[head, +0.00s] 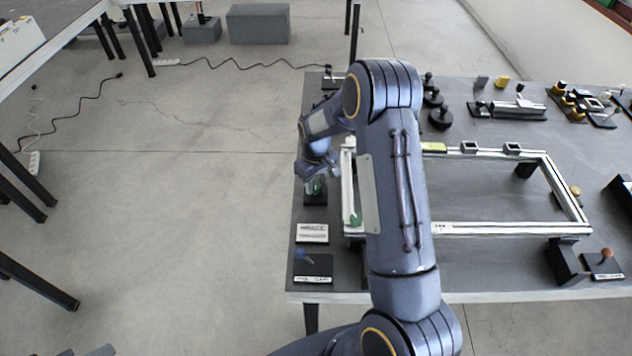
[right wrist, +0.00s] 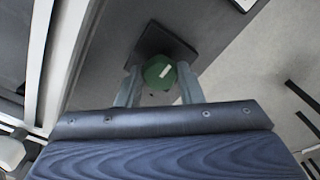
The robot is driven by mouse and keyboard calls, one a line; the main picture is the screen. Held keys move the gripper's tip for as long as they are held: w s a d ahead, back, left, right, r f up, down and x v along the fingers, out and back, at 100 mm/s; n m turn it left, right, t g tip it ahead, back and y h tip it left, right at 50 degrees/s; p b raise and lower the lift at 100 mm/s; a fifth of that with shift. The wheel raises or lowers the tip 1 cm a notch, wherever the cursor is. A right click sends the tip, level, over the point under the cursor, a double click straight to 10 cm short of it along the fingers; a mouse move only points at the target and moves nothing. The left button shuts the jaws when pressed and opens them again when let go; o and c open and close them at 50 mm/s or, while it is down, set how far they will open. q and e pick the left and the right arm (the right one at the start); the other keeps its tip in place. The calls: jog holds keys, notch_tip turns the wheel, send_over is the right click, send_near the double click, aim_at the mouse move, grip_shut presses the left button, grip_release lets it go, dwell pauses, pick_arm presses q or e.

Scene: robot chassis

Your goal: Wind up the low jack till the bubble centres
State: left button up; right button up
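My right gripper (head: 316,182) reaches down at the left edge of the dark table, just outside the pale frame. In the right wrist view its two fingers (right wrist: 160,84) stand on either side of a round green knob (right wrist: 160,72) with a white mark, and appear to touch its sides. The knob sits on a dark square base (right wrist: 178,42); it also shows in the head view (head: 315,187). The pale rectangular frame (head: 490,229) carries a yellow-green level (head: 434,147) on its far rail. The bubble is too small to read. My left gripper is out of view.
A blue knob (head: 303,255) on a labelled base stands at the near left corner, an orange knob (head: 606,253) at the near right. Black round weights (head: 441,118) and small tools lie behind the frame. My right arm hides the frame's left middle.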

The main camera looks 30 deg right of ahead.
jog(key=c, duration=0.4)
jog(key=m+b, duration=0.2)
jog(key=m, duration=0.1)
jog(key=m+b, duration=0.1)
jog(key=m, duration=0.1)
jog(key=shift+m, duration=0.4)
jog(key=shift+m+b, duration=0.35)
jog(key=shift+m, duration=1.15)
jog(key=o, duration=1)
jog(key=shift+c, duration=0.2)
